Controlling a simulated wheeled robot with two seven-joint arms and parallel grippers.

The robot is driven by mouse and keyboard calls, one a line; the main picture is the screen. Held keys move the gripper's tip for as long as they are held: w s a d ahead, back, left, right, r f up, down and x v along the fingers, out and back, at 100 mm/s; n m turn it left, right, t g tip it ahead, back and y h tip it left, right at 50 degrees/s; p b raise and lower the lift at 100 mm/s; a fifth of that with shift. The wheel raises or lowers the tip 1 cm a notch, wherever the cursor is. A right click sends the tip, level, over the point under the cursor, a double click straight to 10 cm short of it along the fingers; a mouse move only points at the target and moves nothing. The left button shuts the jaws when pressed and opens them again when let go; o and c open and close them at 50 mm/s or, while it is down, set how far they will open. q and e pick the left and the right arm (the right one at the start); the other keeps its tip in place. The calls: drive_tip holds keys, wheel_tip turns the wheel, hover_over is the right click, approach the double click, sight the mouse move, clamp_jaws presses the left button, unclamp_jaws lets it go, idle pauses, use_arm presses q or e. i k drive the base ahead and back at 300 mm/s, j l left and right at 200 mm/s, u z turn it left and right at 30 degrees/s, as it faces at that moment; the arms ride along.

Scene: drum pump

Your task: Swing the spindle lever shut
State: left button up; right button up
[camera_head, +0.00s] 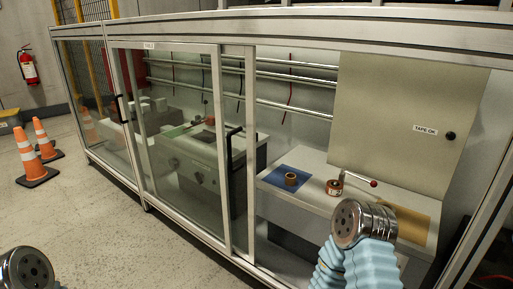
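The spindle lever (360,177) is a thin metal handle with a red knob (373,183). It stands at the top of a spindle on the light bench inside the glazed enclosure and points to the right. A brown tape roll (334,187) sits at the spindle's base. Metal round ends of my arms show at the lower right, with a light blue sleeve, and at the lower left corner. The right one lies below the lever in the picture, apart from it. No gripper fingers show on either arm.
A second tape roll (291,179) rests on a blue mat (272,177). A tan mat (412,226) lies to the right, below a grey panel labelled TAPE OK (390,120). A framed glass door (180,130) covers the left part. Orange cones (34,160) stand outside.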

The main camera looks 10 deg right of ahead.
sight(373, 184)
drive_tip(key=z, duration=1.3)
drive_tip(key=j+z, duration=0.25)
